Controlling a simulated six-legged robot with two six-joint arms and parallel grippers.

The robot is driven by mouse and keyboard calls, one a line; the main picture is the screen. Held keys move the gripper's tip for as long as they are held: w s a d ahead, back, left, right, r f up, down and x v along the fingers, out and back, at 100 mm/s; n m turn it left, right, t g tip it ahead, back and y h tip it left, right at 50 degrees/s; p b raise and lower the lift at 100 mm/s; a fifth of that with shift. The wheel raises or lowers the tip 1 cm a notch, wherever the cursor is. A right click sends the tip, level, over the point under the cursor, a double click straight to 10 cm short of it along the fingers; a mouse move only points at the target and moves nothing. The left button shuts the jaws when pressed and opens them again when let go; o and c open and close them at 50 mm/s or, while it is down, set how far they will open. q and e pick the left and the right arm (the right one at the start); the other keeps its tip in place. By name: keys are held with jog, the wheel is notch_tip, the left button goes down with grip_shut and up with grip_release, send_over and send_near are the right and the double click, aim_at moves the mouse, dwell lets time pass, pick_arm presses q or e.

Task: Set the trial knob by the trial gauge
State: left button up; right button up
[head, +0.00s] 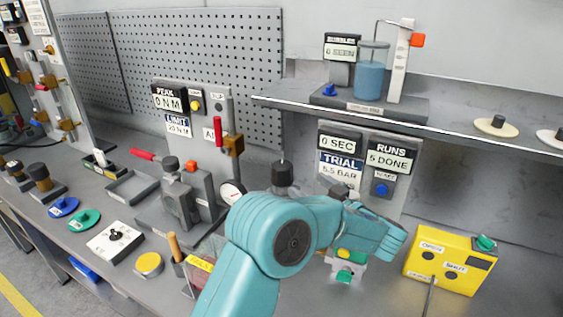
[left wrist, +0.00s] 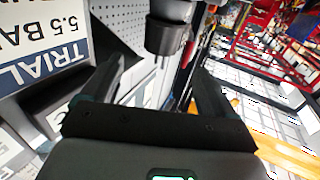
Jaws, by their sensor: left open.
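A black knob (head: 282,174), which looks like the trial knob, stands upright above my teal arm. It also shows in the left wrist view (left wrist: 168,32), ahead of the fingers and roughly between their lines. My left gripper (head: 328,184) is mostly hidden behind my own arm, just right of the knob. In the left wrist view the left gripper (left wrist: 160,75) is open and empty, its two dark fingers apart. The trial sign (head: 341,168) reads 5.5 BAR. A round white dial gauge (head: 232,191) is partly covered by my arm; I cannot read its needle.
A yellow OPEN/SHUT box (head: 451,259) stands at the right. A grey shelf (head: 470,127) overhangs the panel and carries a blue liquid vessel (head: 370,77). A grey clamp fixture (head: 178,199) and a red-handled valve (head: 218,139) stand left of my arm.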

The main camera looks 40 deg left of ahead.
aim_at(278, 166)
pick_arm(q)
jog(key=a+p, duration=0.1)
jog(key=a, duration=0.3)
jog(key=a+p, duration=0.1)
jog(key=a, duration=0.3)
jog(key=w+a+p, duration=0.1)
jog(key=a, duration=0.3)
jog(key=shift+w+a+p, duration=0.1)
jog(key=shift+p, duration=0.25)
jog(key=shift+w+a, duration=0.1)
jog(key=shift+a, duration=0.45)
jog(key=shift+d, duration=0.15)
jog(key=shift+c, duration=0.9)
jog(key=c, duration=0.8)
